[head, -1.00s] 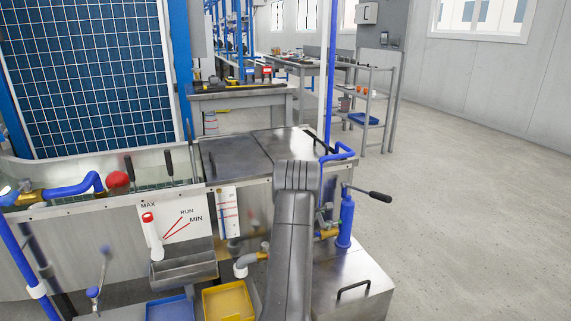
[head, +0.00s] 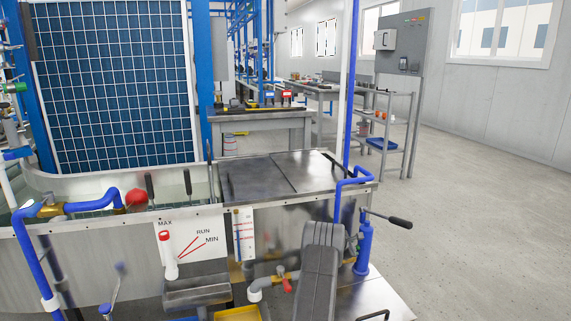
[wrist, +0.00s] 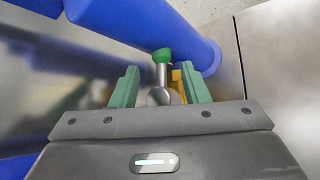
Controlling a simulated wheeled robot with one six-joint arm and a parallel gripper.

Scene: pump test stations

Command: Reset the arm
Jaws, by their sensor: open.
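In the wrist view my gripper (wrist: 161,92) is open, with its two green fingers apart. Between and beyond the fingers is a green-capped metal fitting (wrist: 162,57) with a yellow part (wrist: 178,80) beside it. I cannot tell whether the fingers touch it. A thick blue pipe (wrist: 150,25) crosses behind the fingers. In the head view my grey arm reaches down at the bottom centre, and my gripper is hidden there.
A station tank (head: 110,250) with a MAX/RUN/MIN lever panel (head: 190,245) stands left of my arm. A blue hand pump (head: 365,245) with a black handle (head: 390,219) stands just right. A grey rack (head: 395,130) is farther back. Open floor (head: 480,200) lies right.

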